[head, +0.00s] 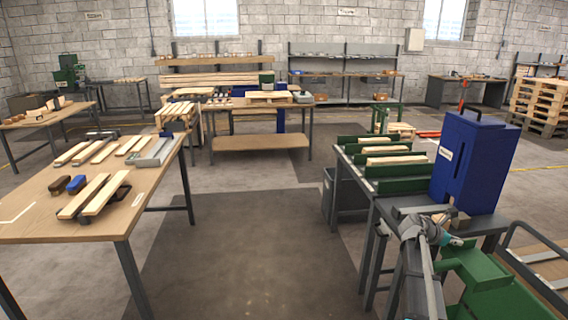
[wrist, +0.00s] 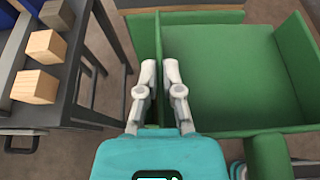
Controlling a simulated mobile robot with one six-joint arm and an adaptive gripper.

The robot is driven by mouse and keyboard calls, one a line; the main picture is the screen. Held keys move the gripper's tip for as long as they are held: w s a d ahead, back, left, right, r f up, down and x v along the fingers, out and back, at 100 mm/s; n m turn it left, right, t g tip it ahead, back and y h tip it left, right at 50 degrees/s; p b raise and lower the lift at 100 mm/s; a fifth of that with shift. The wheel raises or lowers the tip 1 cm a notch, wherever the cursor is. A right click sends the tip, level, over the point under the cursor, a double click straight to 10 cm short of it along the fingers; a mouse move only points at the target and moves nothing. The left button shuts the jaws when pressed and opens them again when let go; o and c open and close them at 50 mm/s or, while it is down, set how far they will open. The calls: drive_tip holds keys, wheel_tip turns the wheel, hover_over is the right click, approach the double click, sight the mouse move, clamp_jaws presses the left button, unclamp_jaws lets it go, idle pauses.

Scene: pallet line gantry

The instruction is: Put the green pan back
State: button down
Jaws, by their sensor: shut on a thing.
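The green pan (head: 492,264) is at the lower right in the head view, beside the dark bench. It fills the right of the wrist view (wrist: 225,75), where its inside looks empty. My gripper (wrist: 160,75) is shut on the pan's left wall, with one finger on each side of it. In the head view my gripper (head: 455,241) is small and partly covered by the arm. What lies under the pan is hidden.
A tall blue box (head: 470,165) stands on the dark bench behind the pan. Wooden blocks (wrist: 40,65) lie on a dark surface at left in the wrist view. Green trays with wooden slats (head: 385,160) stand farther back. A metal-railed frame (head: 535,270) is at far right.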

wheel_tip(320, 180, up, 5)
drive_tip(key=p, duration=0.4)
drive_tip(key=shift+r, duration=0.2)
drive_tip(key=shift+w, duration=0.15)
